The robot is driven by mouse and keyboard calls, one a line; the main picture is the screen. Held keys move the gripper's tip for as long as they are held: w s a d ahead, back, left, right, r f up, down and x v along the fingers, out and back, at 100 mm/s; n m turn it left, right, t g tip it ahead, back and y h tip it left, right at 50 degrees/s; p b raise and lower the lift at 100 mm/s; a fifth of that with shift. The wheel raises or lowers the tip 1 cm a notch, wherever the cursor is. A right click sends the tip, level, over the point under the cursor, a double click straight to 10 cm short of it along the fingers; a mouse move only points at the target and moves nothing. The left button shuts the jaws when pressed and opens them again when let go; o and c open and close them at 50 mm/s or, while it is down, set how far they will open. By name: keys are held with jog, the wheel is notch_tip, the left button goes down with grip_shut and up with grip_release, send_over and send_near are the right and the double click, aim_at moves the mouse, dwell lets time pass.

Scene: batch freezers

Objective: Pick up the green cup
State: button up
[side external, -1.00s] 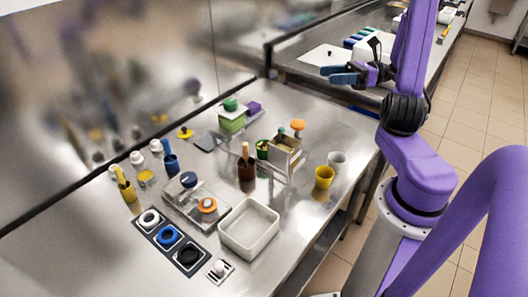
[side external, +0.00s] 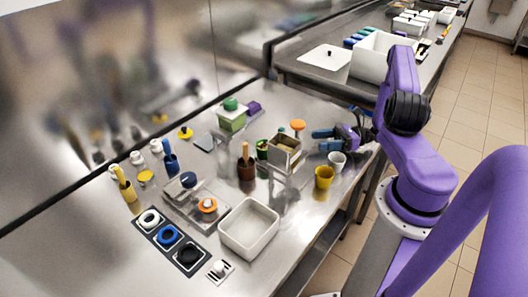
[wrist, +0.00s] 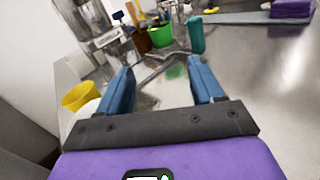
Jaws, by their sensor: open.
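The green cup (side external: 262,149) stands on the steel table, partly hidden behind the metal box (side external: 285,150) in the side view. In the wrist view a bright green cup (wrist: 160,38) shows ahead, beyond my fingertips. My gripper (side external: 328,139) is low over the table, right of the metal box and apart from the green cup. In the wrist view my gripper (wrist: 161,68) has its two blue fingers spread with nothing between them.
A white cup (side external: 337,160) and a yellow cup (side external: 324,178) stand close to my gripper. A teal upright object (wrist: 196,35) is right of the green cup in the wrist view. A white tray (side external: 249,228) lies in front.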

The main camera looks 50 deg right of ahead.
jog(key=shift+w+a+f, duration=0.1)
jog(key=shift+a+f, duration=0.05)
jog(key=shift+f, duration=0.3)
send_near(264, 151)
jog(key=w, duration=0.1)
jog(key=w+f, duration=0.1)
jog(key=w, duration=0.1)
jog(key=shift+w+f, duration=0.1)
jog(key=shift+f, duration=0.05)
jog(key=shift+x, duration=2.5)
jog(key=c, duration=0.8)
